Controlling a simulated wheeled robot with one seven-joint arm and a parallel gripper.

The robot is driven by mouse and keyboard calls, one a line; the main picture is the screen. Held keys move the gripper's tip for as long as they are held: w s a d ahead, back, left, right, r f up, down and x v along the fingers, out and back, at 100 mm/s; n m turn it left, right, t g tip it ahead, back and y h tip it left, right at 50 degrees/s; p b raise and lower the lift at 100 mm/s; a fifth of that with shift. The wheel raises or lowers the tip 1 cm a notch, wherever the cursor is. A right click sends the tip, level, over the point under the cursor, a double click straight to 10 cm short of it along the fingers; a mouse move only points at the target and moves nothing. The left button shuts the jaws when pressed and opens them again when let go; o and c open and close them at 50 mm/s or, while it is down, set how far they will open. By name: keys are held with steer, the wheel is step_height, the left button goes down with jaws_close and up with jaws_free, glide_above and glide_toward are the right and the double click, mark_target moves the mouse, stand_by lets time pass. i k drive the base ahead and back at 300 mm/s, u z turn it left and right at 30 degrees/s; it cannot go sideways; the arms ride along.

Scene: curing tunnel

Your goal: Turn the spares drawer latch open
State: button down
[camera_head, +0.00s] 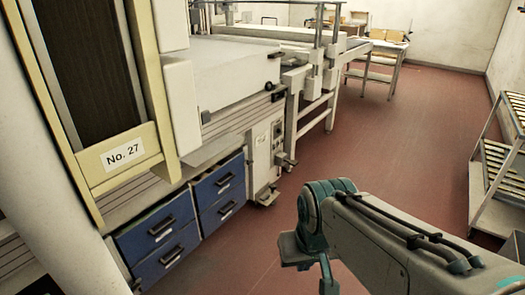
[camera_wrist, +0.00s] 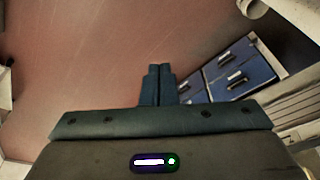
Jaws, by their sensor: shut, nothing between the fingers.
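Several blue drawers with dark handles sit low under the machine. In the head view, the nearer upper drawer (camera_head: 158,226) and the farther upper drawer (camera_head: 220,181) show their fronts, and all look closed. The drawers also show at the right in the wrist view (camera_wrist: 243,70). I cannot tell which is the spares drawer, and a latch is too small to make out. My gripper (camera_wrist: 157,72) is shut and empty, apart from the drawers and pointing over the floor to their left in the wrist view. In the head view my arm is at the lower right, its fingertips not clear.
The machine (camera_head: 237,72) stands above the drawers, with a panel marked No. 27 (camera_head: 123,154) at the left. A small control box (camera_head: 268,152) stands right of the drawers. A slatted rack (camera_head: 497,165) is at the right. The red floor (camera_head: 390,140) between is clear.

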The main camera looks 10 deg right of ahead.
mark_target(248, 162)
steer(key=z, duration=0.35)
steer(key=i, duration=2.55)
steer(key=u, duration=0.1)
